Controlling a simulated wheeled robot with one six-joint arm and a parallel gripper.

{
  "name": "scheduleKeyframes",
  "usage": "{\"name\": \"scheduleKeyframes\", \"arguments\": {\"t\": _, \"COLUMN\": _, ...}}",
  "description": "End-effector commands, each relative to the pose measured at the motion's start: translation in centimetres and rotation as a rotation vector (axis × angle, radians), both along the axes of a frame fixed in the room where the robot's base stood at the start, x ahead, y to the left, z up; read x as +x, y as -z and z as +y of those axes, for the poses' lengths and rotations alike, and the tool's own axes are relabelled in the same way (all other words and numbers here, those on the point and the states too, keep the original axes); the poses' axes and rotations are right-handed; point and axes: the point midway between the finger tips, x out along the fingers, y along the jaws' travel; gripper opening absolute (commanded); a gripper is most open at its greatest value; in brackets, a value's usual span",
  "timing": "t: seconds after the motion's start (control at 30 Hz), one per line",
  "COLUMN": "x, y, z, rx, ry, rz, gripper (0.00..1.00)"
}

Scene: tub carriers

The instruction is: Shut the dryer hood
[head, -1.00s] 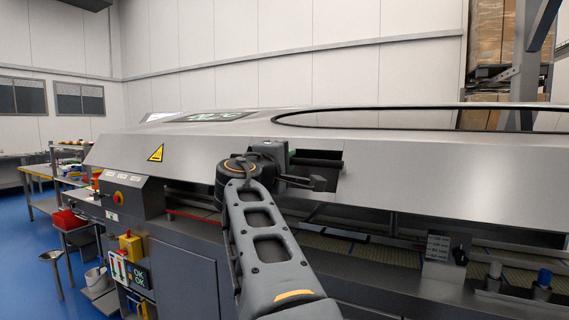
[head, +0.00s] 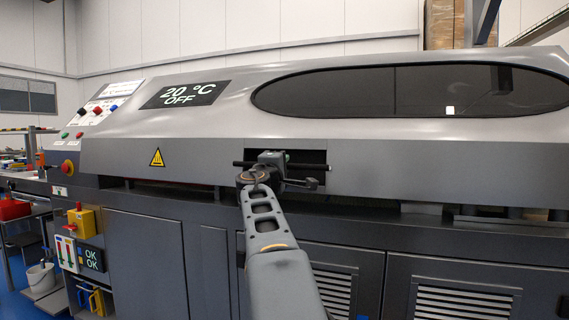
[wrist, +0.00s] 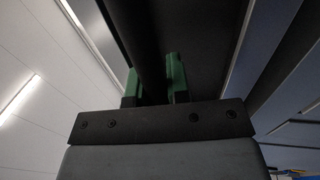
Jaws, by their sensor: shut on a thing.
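The dryer hood (head: 210,157) is a long grey cover with a dark oval window (head: 400,91) and a yellow warning triangle. It is low, with a narrow dark gap still showing under its front edge. A black bar handle (head: 307,166) sits in a dark recess in its front. My gripper (head: 272,161) is at the handle's left part and shut on it. In the wrist view the green fingers of my gripper (wrist: 155,85) stand on both sides of the dark bar (wrist: 148,45). The bar's far end is out of that view.
The dryer's lower body (head: 150,255) has grey doors and vent panels. A display (head: 187,95) reads 20 °C OFF. A red emergency knob (head: 68,166) is at the left end. A side table with a red bin (head: 14,209) and a white bucket (head: 40,277) stand at far left.

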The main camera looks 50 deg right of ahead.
Motion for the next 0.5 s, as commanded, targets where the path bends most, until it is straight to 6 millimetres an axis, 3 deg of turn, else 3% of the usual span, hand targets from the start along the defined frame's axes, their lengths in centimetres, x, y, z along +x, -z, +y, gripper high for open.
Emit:
{"name": "scheduleKeyframes", "arguments": {"t": 0.03, "x": 0.3, "y": 1.4, "z": -0.8, "rx": -0.006, "ry": 0.001, "rz": -0.001, "gripper": 0.0}}
{"name": "scheduleKeyframes", "arguments": {"t": 0.2, "x": 1.3, "y": 3.6, "z": -3.3, "rx": -0.009, "ry": 0.003, "rz": -0.002, "gripper": 0.0}}
{"name": "scheduleKeyframes", "arguments": {"t": 0.5, "x": 1.8, "y": 5.4, "z": -6.3, "rx": -0.012, "ry": 0.014, "rz": -0.004, "gripper": 0.0}}
